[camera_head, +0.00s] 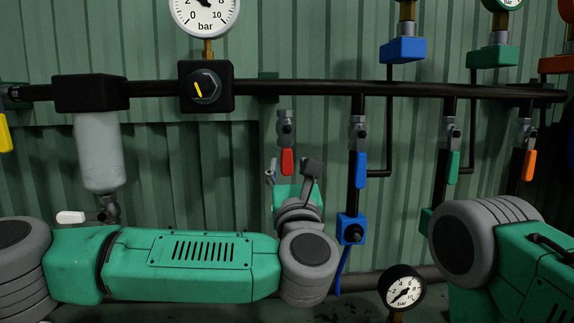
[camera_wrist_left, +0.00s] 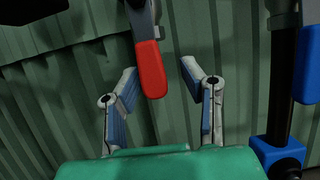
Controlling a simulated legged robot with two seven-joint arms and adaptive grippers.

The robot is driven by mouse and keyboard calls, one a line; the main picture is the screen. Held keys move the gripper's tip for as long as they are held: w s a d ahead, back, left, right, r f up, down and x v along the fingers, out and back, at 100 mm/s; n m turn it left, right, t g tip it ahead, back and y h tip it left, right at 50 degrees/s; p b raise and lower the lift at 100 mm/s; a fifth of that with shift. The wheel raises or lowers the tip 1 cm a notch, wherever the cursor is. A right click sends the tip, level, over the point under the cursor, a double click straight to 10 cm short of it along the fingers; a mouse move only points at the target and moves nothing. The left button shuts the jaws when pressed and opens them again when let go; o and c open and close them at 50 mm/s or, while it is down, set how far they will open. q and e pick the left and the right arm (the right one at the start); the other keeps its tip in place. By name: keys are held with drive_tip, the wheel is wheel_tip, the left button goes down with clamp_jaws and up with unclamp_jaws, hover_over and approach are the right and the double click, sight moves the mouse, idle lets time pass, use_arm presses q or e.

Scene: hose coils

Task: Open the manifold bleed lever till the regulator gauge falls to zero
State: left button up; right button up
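A red lever (camera_head: 287,161) hangs straight down from a small metal valve under the black manifold pipe (camera_head: 310,87). It also shows in the left wrist view (camera_wrist_left: 151,69). My left gripper (camera_head: 291,172) is open, with its fingers on either side of the lower end of the red lever in the picture. In the left wrist view, the left gripper (camera_wrist_left: 160,75) shows gaps at both sides of the lever; contact is not visible. The regulator (camera_head: 206,88) is a black block with a yellow-marked knob. Its white bar gauge (camera_head: 205,16) is cut off at the top, with the needle off the zero mark. My right gripper is out of view.
Blue (camera_head: 361,170), green (camera_head: 453,167) and orange (camera_head: 529,165) levers hang to the right. A blue fitting (camera_head: 351,229) is close to the right of my left wrist. A clear filter bowl (camera_head: 98,152) with a white lever (camera_head: 71,217) is at left. A small gauge (camera_head: 402,287) stands low.

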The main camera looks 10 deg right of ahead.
use_arm(q)
drive_tip(key=shift+r, duration=0.3)
drive_tip(key=shift+a, duration=0.1)
drive_tip(key=v, duration=1.2)
drive_tip(key=shift+f, duration=0.15)
